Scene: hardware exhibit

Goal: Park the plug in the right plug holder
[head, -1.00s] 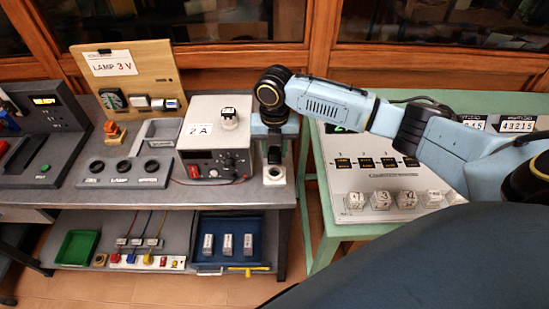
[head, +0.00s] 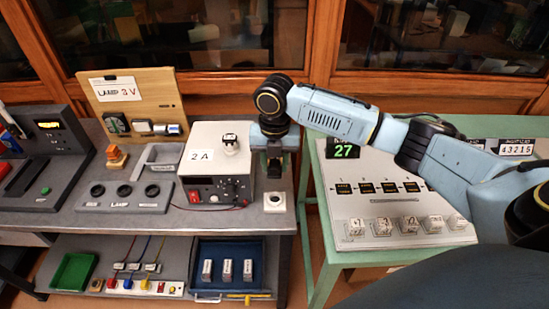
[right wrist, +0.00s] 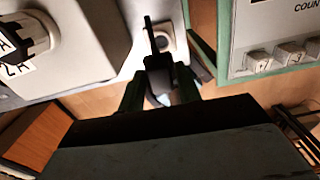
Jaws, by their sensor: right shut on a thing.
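My right gripper (head: 274,174) points down over the right end of the grey bench. It is shut on a dark plug (right wrist: 155,58), which shows between its fingers in the right wrist view. In the head view the plug is hard to tell from the dark fingers. A small white block with a dark round opening (head: 275,202), which looks like a plug holder, stands just below the gripper in the head view. It also shows beyond the plug in the right wrist view (right wrist: 181,42). The plug appears apart from it. My left gripper is not in view.
The white power supply (head: 203,160) with a "2 A" card stands close left of the gripper. A grey panel with several round sockets (head: 124,203) lies farther left. The green table (head: 330,222) with the counter panel (head: 372,215) is on the right, across a narrow gap.

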